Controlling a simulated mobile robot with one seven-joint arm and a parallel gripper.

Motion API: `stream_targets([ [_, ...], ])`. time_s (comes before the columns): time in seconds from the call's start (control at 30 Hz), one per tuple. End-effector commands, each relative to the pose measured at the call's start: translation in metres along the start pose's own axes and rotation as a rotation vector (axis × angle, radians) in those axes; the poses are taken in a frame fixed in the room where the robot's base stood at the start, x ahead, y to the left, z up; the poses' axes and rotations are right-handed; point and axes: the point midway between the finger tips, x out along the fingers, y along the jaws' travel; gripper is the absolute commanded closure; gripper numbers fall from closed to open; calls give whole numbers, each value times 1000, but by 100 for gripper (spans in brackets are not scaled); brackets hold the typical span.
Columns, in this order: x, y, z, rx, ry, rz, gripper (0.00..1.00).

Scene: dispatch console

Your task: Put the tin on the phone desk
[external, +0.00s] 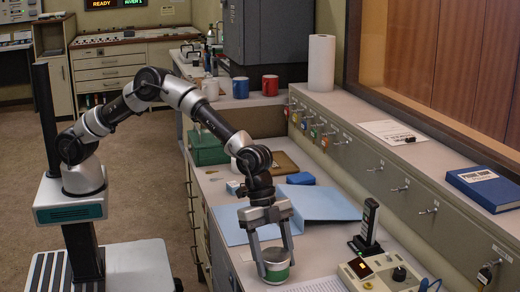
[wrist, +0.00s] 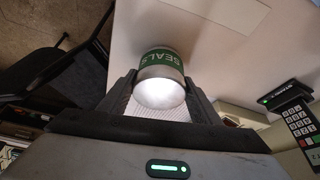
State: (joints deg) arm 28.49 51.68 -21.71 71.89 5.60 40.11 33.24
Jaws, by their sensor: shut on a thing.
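The tin (external: 276,272) is a small round can with a silver lid and a green band. In the wrist view the tin (wrist: 161,78) shows the word SEALS on its green band. My gripper (external: 271,262) is shut on the tin, with one finger on each side of it. The tin is at the near end of the long grey counter (external: 315,255), upright in the external view. I cannot tell whether its base touches the counter. No surface is labelled as the phone desk.
A handset in a charger (external: 368,228) and a beige device with a knob (external: 380,272) stand right of the tin. Blue folders (external: 315,203) lie behind it. A raised ledge with a blue book (external: 485,188) runs along the right. Mugs and a paper roll (external: 321,62) stand farther back.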

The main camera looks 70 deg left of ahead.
Motion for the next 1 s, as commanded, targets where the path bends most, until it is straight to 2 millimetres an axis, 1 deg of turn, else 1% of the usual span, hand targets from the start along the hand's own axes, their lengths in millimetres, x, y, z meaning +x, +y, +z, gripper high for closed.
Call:
stream_targets([
  [0.17,4,0,1,0,1,0,72],
  [0.2,3,0,1,0,0,0,38],
  [0.3,3,0,1,0,0,0,24],
  [0.57,2,0,1,0,0,0,24],
  [0.67,-4,0,-1,0,1,0,24],
  [0.77,-17,-1,-1,-1,2,-2,24],
  [1.0,-70,-1,-2,0,2,-3,24],
])
